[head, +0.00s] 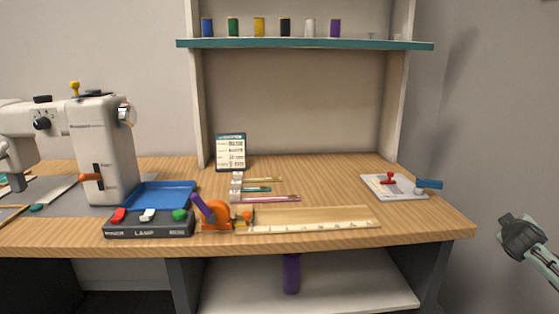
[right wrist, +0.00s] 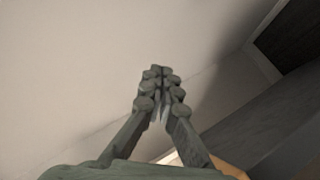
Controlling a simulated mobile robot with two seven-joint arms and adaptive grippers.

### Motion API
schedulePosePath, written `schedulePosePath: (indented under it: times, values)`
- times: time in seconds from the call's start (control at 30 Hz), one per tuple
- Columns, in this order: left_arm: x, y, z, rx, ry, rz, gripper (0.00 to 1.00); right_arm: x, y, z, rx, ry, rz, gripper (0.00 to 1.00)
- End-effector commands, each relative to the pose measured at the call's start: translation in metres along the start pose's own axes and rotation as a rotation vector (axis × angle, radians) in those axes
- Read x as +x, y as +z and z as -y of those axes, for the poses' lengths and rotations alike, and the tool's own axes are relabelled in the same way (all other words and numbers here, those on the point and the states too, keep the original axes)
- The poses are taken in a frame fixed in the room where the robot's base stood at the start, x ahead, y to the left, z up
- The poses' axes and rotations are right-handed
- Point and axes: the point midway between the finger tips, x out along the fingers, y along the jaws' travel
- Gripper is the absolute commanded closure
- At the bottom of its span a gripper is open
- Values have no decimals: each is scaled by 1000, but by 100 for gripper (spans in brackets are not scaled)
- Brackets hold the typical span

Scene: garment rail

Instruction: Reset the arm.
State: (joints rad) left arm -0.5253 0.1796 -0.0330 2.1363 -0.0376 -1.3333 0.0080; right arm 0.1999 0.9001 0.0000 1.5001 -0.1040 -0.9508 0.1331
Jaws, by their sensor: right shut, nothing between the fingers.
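My right gripper (right wrist: 160,85) is shut and empty in the right wrist view, its fingertips together in front of a pale wall. In the head view my right gripper (head: 518,232) shows at the right edge, in the air beyond the table's right end and apart from everything on it. My left gripper is not in view.
Spools stand on the shelf (head: 300,44).

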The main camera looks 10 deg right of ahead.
Motion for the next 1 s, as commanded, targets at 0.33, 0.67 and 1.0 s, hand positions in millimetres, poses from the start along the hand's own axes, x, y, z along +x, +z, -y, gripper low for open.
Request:
schedulePosePath:
  times: [0.33, 0.67, 1.0]
  values:
    - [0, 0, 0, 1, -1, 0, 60, -31, 99, 53, -118, -103, 379, 100]
    - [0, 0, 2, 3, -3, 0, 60, -109, 141, 210, -149, -348, 355, 100]
    - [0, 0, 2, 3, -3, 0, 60, -286, 204, 362, -69, -690, 382, 100]
